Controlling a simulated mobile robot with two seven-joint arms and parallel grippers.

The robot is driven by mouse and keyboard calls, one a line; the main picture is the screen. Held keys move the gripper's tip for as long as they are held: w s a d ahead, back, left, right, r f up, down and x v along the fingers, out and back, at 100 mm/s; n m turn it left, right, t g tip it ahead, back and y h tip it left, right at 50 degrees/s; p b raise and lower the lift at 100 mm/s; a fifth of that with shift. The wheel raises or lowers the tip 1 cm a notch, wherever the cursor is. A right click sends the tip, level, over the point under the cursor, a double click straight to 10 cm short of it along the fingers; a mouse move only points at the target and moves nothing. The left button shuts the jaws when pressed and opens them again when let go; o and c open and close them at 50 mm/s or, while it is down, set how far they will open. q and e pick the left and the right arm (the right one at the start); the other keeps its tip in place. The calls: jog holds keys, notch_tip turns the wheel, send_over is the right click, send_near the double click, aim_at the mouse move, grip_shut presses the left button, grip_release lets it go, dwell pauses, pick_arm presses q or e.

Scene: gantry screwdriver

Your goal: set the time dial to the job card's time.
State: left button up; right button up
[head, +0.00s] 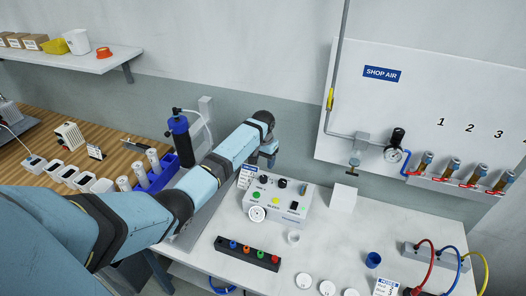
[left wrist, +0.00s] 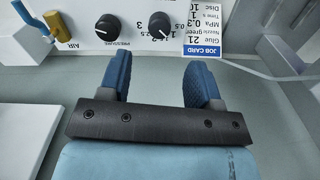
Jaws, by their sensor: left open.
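The grey-white control box (head: 280,207) stands on the white table. The job card (head: 248,177) is at its back left corner; in the left wrist view the card (left wrist: 203,35) is partly cut off, showing a time line that seems to read 1 and a 0.3 MPa line. The time dial (left wrist: 160,25) is a black knob with a white mark and a printed number scale; its exact setting is hard to read. My left gripper (head: 270,160) is at the box's back edge. In the left wrist view its blue fingers (left wrist: 160,78) are open and empty, apart from the dial. My right gripper is not in view.
A second black knob, marked pressure (left wrist: 106,25), sits beside the time dial. A yellow air lever (left wrist: 58,22) is further left. A black rack (head: 247,254) with coloured pieces and a white block (head: 343,197) stand near the box. A blue cup (head: 373,260) is at right.

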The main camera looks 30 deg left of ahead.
pick_arm(q)
jog(key=shift+r, duration=2.3)
jog(key=s+d+f+m+t, duration=0.1)
jog(key=s+d+f, duration=0.25)
jog(key=s, duration=0.35)
jog(key=s+d+f+m, duration=0.1)
jog(key=s+d+f, duration=0.1)
jog(key=s+d, duration=0.4)
jog(key=s+d+f+m+t, duration=0.1)
jog(key=s+d+f, duration=0.2)
jog(key=s, duration=0.6)
jog(key=s+d+r+t, duration=0.1)
jog(key=s+d+r, duration=0.15)
jog(key=s, duration=0.45)
jog(key=s+d+r, duration=0.1)
jog(key=s+r, duration=0.3)
jog(key=s, duration=0.4)
jog(key=s+d+r+t, duration=0.1)
jog(key=s+r, duration=0.3)
jog(key=s, duration=0.3)
jog(key=w+d+f+t+h+p, duration=0.1)
jog(key=w+d+f+t, duration=0.2)
jog(key=f, duration=0.3)
jog(key=w+d+f+m+t+h, duration=0.1)
jog(key=w+d+f+t+h, duration=0.1)
jog(key=f, duration=0.4)
jog(key=shift+w+d+f+t+p, duration=0.2)
jog(key=shift+w+d+t+p, duration=0.15)
jog(key=shift+w+d+t, duration=0.55)
